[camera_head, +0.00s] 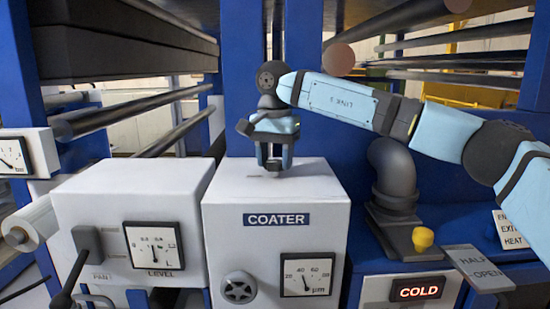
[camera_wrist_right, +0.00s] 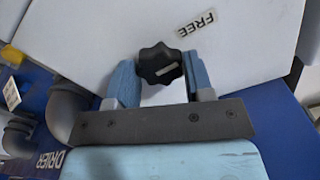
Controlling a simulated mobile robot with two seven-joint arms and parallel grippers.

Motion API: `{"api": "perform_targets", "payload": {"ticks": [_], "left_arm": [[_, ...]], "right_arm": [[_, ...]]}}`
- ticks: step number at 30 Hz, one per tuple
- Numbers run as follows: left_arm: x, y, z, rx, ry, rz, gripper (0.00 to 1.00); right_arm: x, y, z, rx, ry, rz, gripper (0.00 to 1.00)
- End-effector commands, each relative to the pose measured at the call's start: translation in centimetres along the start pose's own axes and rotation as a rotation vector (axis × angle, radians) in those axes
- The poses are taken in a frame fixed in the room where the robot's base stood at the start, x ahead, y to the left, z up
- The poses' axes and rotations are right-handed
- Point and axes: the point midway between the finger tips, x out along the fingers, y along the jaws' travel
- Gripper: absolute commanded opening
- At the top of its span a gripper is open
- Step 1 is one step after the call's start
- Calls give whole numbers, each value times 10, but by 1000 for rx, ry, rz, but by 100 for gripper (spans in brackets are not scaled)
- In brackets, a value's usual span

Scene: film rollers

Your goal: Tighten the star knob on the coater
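The coater (camera_head: 225,240) is a white box with a COATER label on its front. My right gripper (camera_head: 273,163) points down at the top of this box. In the right wrist view the black star knob (camera_wrist_right: 160,65) sits on the white top between the two light-blue fingers of my right gripper (camera_wrist_right: 163,75). In the head view the knob is mostly hidden by the fingers. A FREE label (camera_wrist_right: 196,23) lies on the box top beside the knob. My left gripper is in no view.
The coater's front has a round grey handwheel (camera_head: 238,288) and a µm gauge (camera_head: 307,275). A white box (camera_head: 100,215) with a LEVEL gauge stands to the left. A dark bent pipe (camera_head: 394,175) and a yellow knob (camera_head: 423,238) are to the right, near my right arm.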

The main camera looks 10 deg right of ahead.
Motion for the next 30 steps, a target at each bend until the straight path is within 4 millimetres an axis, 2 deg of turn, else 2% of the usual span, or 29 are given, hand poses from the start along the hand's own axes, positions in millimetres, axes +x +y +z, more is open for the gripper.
{"api": "perform_targets", "payload": {"ticks": [8, 14, 30], "left_arm": [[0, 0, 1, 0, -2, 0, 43], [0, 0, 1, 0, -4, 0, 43], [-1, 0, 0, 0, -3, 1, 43]], "right_arm": [[0, 0, -1, 22, 0, 0, 24], [0, 0, -1, 108, 0, 1, 24], [0, 1, -1, 587, 0, 0, 24]]}}
